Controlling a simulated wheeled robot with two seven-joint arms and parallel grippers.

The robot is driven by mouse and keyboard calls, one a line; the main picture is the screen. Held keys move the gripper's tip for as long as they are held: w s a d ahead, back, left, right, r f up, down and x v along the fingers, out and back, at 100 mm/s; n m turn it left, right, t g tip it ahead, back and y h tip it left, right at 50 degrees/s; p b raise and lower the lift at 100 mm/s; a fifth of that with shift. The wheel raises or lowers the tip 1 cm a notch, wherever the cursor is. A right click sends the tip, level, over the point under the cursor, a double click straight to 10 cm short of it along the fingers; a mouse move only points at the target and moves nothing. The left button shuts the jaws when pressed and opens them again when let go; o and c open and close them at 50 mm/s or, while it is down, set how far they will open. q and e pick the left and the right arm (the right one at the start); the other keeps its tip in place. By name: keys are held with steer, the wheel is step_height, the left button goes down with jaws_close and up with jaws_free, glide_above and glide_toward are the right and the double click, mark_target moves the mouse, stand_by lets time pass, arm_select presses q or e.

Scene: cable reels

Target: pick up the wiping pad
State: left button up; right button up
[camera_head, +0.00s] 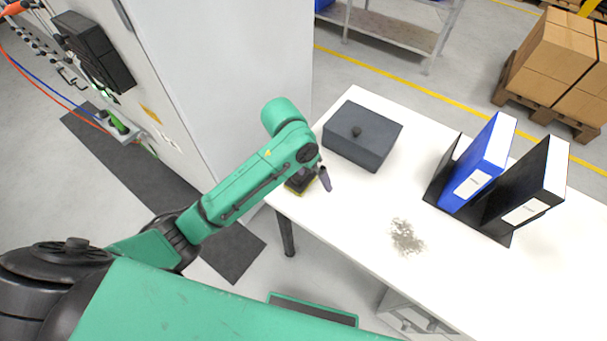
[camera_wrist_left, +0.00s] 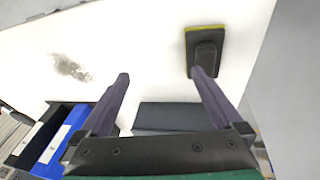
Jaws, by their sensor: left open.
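The wiping pad (camera_head: 297,185) is a dark block with a yellow-green edge, at the left corner of the white table, partly hidden by my left arm. In the left wrist view the pad (camera_wrist_left: 205,38) lies flat, its dark grip facing up. My left gripper (camera_head: 324,179) is low over the table beside the pad. In the left wrist view my left gripper (camera_wrist_left: 160,75) is open with nothing between its fingers. One fingertip overlaps the near end of the pad's grip in the picture; I cannot tell if they touch. My right gripper is not in view.
A dark grey lidded box (camera_head: 362,137) stands right of my gripper on the white table (camera_head: 350,225). A patch of grey debris (camera_head: 406,237) lies in the middle. Blue and black binders (camera_head: 485,165) stand farther right. A tall grey cabinet (camera_head: 230,80) is beside the table's left end.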

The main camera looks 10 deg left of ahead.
arm_select(q)
steer(key=w+a+r+g+y, duration=0.1)
steer(key=w+a+r+y, duration=0.25)
steer(key=w+r, duration=0.25)
steer(key=shift+n+h, duration=0.35)
steer(key=shift+n, duration=0.15)
steer(key=f, duration=0.4)
steer(key=f+p, duration=0.1)
steer(key=f, duration=0.4)
steer(key=s+f+p, duration=0.1)
steer(key=f, duration=0.3)
steer(key=shift+a+f, duration=0.2)
steer(key=shift+a, duration=0.1)
steer(key=shift+f, duration=0.4)
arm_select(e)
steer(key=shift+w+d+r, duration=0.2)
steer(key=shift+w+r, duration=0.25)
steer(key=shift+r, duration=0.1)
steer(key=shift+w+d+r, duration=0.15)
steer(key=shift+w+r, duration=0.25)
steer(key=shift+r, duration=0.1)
arm_select(q)
steer(key=c, duration=1.2)
steer(key=shift+r, duration=0.1)
steer(key=shift+c, duration=0.2)
steer(key=shift+r, duration=0.1)
